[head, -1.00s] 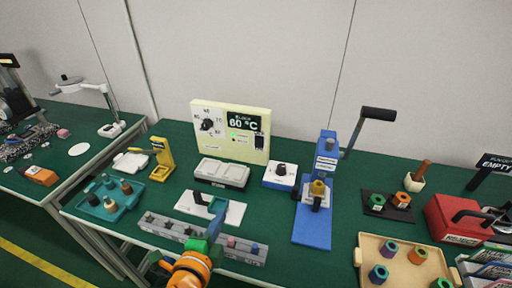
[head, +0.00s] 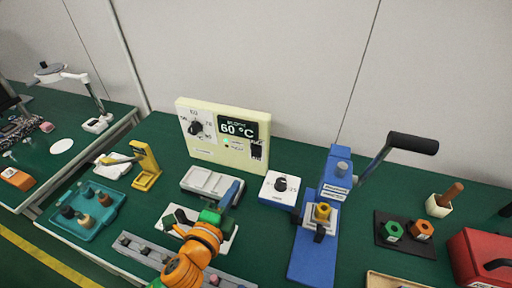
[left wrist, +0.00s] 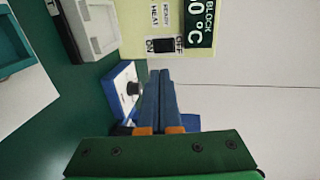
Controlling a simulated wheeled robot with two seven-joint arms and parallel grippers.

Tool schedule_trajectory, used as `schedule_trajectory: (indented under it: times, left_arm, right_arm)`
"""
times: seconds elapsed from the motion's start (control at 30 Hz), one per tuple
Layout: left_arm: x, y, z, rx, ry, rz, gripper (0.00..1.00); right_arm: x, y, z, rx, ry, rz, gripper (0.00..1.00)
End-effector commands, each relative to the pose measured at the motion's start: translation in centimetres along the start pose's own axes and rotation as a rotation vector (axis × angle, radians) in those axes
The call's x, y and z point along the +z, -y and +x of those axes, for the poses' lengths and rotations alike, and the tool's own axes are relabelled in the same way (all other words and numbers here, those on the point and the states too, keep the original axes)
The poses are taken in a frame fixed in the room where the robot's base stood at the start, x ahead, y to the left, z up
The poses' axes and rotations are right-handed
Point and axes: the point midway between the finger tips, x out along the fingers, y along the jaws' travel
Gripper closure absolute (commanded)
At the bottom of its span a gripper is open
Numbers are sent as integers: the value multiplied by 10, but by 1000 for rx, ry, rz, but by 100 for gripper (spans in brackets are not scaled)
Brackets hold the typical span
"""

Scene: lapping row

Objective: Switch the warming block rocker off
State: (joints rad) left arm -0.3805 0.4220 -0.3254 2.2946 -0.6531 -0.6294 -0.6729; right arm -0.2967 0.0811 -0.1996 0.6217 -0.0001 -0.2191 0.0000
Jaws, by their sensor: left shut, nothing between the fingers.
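The warming block is a cream panel (head: 198,154) with a dial (head: 195,127) and a display (head: 236,128) reading 60 °C. Its dark rocker (head: 257,150) sits below the display's right end. In the left wrist view the rocker (left wrist: 160,45) lies between the ON and OFF labels, just beyond my fingertips; which side is pressed I cannot tell. My left gripper (head: 236,186), with blue fingers, is shut and empty, in front of and below the panel. The fingers also show in the left wrist view (left wrist: 159,78), pointing toward the rocker, apparently apart from it. My right gripper is not in view.
A grey-lidded block (head: 207,184) lies before the panel. A white-and-blue knob box (head: 280,188) and a blue lever press (head: 318,230) stand right of the gripper. A yellow stand (head: 146,166) and teal tray (head: 90,219) are left. A grey rack (head: 145,250) lies in front.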

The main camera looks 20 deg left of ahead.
Motion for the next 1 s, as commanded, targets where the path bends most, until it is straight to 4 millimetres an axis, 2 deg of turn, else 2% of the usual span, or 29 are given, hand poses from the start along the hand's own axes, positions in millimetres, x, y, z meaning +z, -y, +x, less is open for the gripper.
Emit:
schedule_trajectory:
  times: [0.23, 0.33, 0.8, 1.0]
  left_arm:
    - [0, 0, 1, 0, 0, 0, 100]
    - [0, 1, 11, -2, 0, 0, 100]
    - [0, 4, 109, -1, 1, -1, 100]
    - [0, 11, 133, 0, 0, -2, 100]
  right_arm:
    - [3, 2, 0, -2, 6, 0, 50]
    - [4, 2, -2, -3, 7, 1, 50]
    - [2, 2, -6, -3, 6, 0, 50]
    - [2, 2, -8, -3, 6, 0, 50]
